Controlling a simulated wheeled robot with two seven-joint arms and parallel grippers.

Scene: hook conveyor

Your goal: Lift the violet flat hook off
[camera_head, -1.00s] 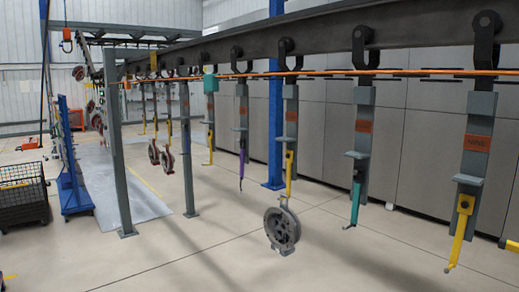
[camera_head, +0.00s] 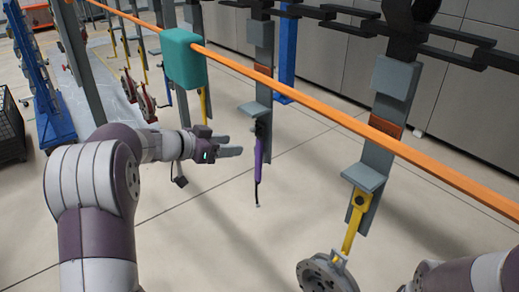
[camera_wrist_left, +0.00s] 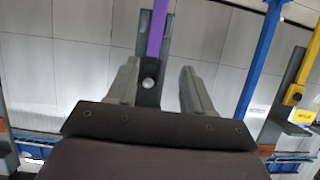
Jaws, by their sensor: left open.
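The violet flat hook (camera_head: 259,160) hangs from a grey carrier (camera_head: 259,88) in the middle of the head view. It hangs nearly straight down, its small bent tip free at the bottom. My left gripper (camera_head: 238,145) is open and empty, just left of the hook and apart from it, with its fingers pointing at it. In the left wrist view the violet hook (camera_wrist_left: 157,32) shows at the top, ahead of my open fingers (camera_wrist_left: 158,85). Of my right arm only a link shows at the lower right; its gripper is out of view.
An orange rail (camera_head: 330,116) crosses in front of the carriers, with a teal box (camera_head: 184,58) on it. A yellow hook (camera_head: 355,222) carrying a grey wheel (camera_head: 327,274) hangs to the right. Reddish wheels (camera_head: 147,108) hang at the left. The floor below the violet hook is clear.

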